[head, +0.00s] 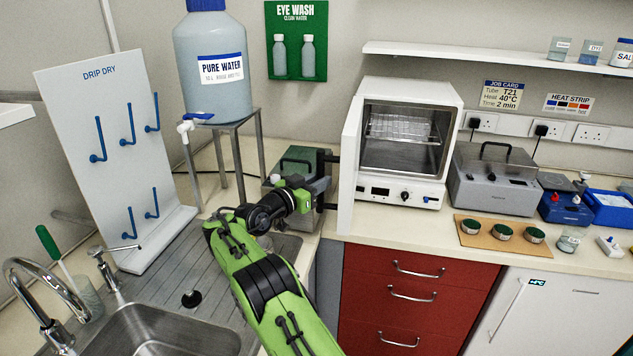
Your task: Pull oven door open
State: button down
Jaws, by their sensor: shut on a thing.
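The white oven (452,100) stands on the bench with its chamber and wire rack (398,126) in plain view. Its door (351,165) is swung out on the left side and shows nearly edge-on. Dark handle mounts (333,158) stick out from the door's left face. My gripper (321,178) is at the handle, left of the door, and is shut on it. The fingertips and most of the handle are hard to make out behind the gripper's dark body.
A grey lidded bath (493,180) stands right of the oven. Left of my gripper are a metal stand (232,123) with a pure water bottle (211,65), a drip-dry board (112,150) and a sink (165,330). Red drawers (415,292) are below the oven.

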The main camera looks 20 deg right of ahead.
jog(key=c, duration=1.2)
grip_release()
jog(key=shift+d+r, duration=0.4)
jog(key=shift+o, duration=0.9)
jog(key=shift+w+d+f, duration=0.25)
jog(key=shift+d+f, duration=0.05)
jog(key=shift+d, duration=0.1)
jog(key=shift+s+a, duration=0.25)
jog(key=shift+a, duration=0.45)
jog(key=b+v, duration=0.1)
jog(key=v, duration=1.3)
jog(key=shift+s+a+b, duration=0.2)
jog(key=shift+a+b, duration=0.1)
jog(key=shift+a, duration=0.05)
jog(key=shift+d, duration=0.1)
